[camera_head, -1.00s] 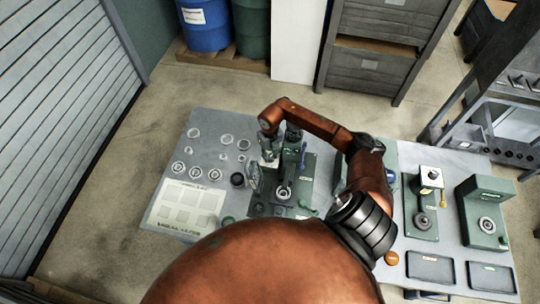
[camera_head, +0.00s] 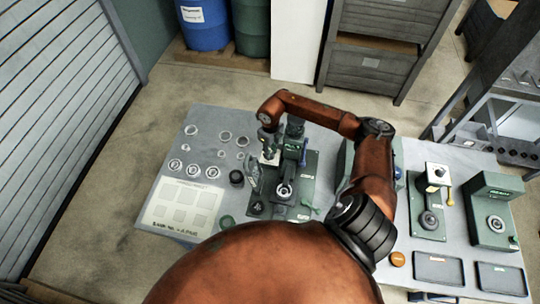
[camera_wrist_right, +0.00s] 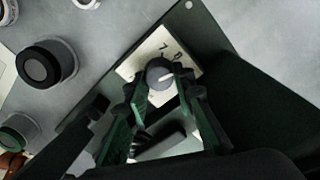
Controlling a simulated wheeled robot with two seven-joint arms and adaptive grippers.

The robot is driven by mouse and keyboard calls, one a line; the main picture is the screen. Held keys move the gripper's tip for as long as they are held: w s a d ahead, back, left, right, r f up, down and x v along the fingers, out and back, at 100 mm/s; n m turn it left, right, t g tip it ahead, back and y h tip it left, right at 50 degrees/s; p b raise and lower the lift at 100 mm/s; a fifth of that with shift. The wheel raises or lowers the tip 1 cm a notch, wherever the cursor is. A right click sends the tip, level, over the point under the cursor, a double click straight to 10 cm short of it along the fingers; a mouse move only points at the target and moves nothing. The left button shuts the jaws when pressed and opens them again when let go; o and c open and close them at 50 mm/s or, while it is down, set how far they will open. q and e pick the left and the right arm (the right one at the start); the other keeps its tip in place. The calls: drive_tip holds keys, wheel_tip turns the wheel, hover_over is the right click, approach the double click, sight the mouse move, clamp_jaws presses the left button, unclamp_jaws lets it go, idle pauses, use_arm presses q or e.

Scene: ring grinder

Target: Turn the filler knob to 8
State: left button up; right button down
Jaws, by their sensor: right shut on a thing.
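The filler knob (camera_wrist_right: 159,73) shows in the right wrist view as a small round grey knob with a white pointer line. The pointer points right and slightly up in that view. The knob sits on a pale dial plate (camera_wrist_right: 134,66); a 7 and a less clear figure show beside it. My right gripper (camera_wrist_right: 161,84) is shut on the knob, with its green-sided fingers on either side. In the head view, my right gripper (camera_head: 268,144) reaches down at the back left of the green grinder machine (camera_head: 309,172); the knob is hidden there. My left gripper is not in view.
A grey table (camera_head: 205,119) carries several clear rings and a pale marked sheet (camera_head: 158,213) on the left. A dark round pot (camera_wrist_right: 37,68) stands near the dial. Other green machines (camera_head: 495,226) and dark trays (camera_head: 438,268) are on the right.

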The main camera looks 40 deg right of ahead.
drive_tip(key=shift+n+b, duration=1.35)
drive_tip(key=shift+n, duration=0.25)
drive_tip(key=c, duration=1.6)
unclamp_jaws()
wheel_tip(320, 180, up, 12)
drive_tip(key=shift+a, duration=0.1)
